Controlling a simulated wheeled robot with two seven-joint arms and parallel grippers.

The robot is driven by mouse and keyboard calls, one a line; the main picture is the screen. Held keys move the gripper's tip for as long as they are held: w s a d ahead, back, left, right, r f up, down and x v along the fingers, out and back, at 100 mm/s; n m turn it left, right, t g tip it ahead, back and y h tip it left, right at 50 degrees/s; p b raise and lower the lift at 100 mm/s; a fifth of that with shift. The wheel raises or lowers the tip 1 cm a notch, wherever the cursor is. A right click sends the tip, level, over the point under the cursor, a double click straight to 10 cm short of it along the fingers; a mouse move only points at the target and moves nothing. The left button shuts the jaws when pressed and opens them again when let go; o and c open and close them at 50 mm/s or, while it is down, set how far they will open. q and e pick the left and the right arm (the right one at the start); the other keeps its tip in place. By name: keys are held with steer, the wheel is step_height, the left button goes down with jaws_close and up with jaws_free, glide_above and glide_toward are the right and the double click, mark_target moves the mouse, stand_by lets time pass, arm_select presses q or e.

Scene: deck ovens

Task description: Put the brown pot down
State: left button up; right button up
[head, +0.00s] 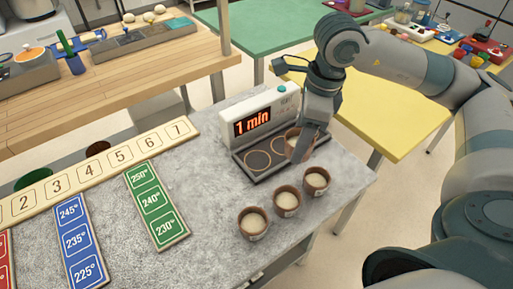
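A brown pot (291,136) with pale contents is at my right gripper (303,148), over the right part of the timer's dark base (258,176). One finger covers part of this pot, and the other finger is hidden behind it. The gripper appears shut on the pot, which looks upright. I cannot tell whether its bottom touches the base. The white timer (270,112) shows "1 min", and two empty ring marks show on its base. My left gripper is not in view.
Three similar brown pots stand in front of the base: left (252,224), middle (287,202) and right (316,181). A numbered board (87,168) and green (155,205) and blue (81,240) temperature cards lie left on the grey counter. Its right edge is close.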

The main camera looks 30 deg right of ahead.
steer(key=shift+a, duration=0.1)
steer(key=w+a+f+p, duration=0.1)
steer(key=w+f, duration=0.1)
steer(key=w, duration=0.1)
steer(key=w+a+f+p, duration=0.1)
steer(key=w+a+f, duration=0.1)
steer(key=w, duration=0.1)
steer(key=w+a+f+p, duration=0.1)
steer(key=w+f, duration=0.1)
steer(key=w, duration=0.2)
steer(key=shift+w+a+f, duration=0.1)
steer(key=shift+a+f, duration=0.25)
steer(key=shift+a, duration=0.05)
steer(key=shift+w+f, duration=0.15)
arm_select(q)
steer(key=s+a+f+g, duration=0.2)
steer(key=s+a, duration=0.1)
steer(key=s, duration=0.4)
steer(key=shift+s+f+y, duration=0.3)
